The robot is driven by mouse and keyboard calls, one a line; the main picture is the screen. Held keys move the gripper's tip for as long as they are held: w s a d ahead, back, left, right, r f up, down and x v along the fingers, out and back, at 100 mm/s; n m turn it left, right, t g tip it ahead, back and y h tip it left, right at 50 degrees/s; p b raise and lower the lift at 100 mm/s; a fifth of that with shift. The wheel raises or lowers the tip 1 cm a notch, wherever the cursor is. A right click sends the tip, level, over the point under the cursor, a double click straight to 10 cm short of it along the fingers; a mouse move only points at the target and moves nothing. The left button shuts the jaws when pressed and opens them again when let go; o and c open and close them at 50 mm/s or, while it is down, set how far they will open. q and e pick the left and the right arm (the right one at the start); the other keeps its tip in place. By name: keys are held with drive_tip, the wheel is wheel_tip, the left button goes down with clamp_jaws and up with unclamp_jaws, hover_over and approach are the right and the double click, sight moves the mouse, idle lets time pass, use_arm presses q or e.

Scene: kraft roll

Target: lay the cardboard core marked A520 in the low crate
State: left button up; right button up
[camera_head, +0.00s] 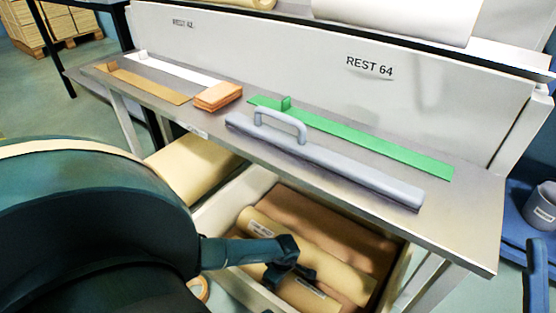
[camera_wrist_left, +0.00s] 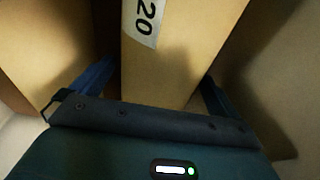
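The low crate (camera_head: 272,178) stands under the table. A tan cardboard core with a white label (camera_head: 315,288) lies at its near side, partly hidden by my left gripper (camera_head: 291,272). The left wrist view shows a core (camera_wrist_left: 165,70) whose label ends in "20"; the rest is out of frame. It runs between the two fingers of my left gripper (camera_wrist_left: 158,82), one along each side. Whether they press on it cannot be told. My right gripper is not in view.
Another labelled tan core (camera_head: 310,250) and a brown core (camera_head: 335,225) lie in the crate. The table (camera_head: 475,225) above holds a grey bar with a handle (camera_head: 330,160), a green strip (camera_head: 400,153) and an orange stack (camera_head: 217,96). A tan roll (camera_head: 192,163) lies left of the crate.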

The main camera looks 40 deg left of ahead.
use_arm(q)
drive_tip(key=shift+r, duration=0.35)
drive_tip(key=r+p, duration=0.2)
drive_tip(key=r, duration=0.1)
drive_tip(key=d+r+p, duration=0.1)
drive_tip(key=r+p, duration=0.1)
drive_tip(key=r, duration=0.2)
drive_tip(key=r+p, duration=0.3)
drive_tip(key=shift+w+d+r, duration=0.1)
drive_tip(key=shift+d+r, duration=0.05)
drive_tip(key=shift+r, duration=0.15)
drive_tip(key=shift+d+r, duration=0.1)
drive_tip(key=shift+r, duration=0.4)
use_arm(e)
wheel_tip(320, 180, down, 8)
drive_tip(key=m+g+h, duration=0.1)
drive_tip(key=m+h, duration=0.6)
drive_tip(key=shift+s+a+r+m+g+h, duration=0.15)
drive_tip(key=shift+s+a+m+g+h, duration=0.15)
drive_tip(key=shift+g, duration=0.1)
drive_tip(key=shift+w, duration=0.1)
